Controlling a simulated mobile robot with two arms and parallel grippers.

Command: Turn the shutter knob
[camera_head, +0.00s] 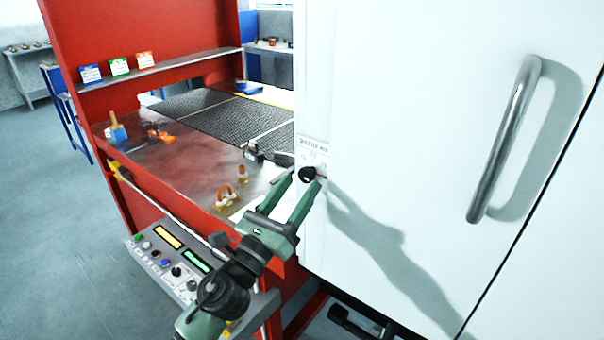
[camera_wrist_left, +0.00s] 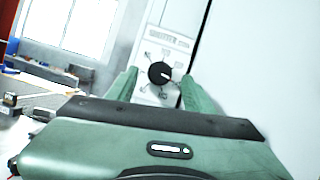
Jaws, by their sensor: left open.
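The shutter knob (camera_head: 307,173) is a small round black knob on a pale labelled plate at the left edge of the white cabinet. In the left wrist view the knob (camera_wrist_left: 159,72) sits on its plate (camera_wrist_left: 150,94), with a white pointer mark and labels around it. My left gripper (camera_head: 303,180) is open, its green fingers pointing at the knob. In the left wrist view the fingers (camera_wrist_left: 160,82) appear on either side of the knob. I cannot tell whether they touch it. My right gripper is not in view.
The white cabinet door (camera_head: 420,120) with a metal handle (camera_head: 505,140) fills the right. A red-framed bench (camera_head: 180,165) with a dark mesh belt (camera_head: 230,112) stands left. A control panel (camera_head: 165,255) sits in front of it. Open floor lies far left.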

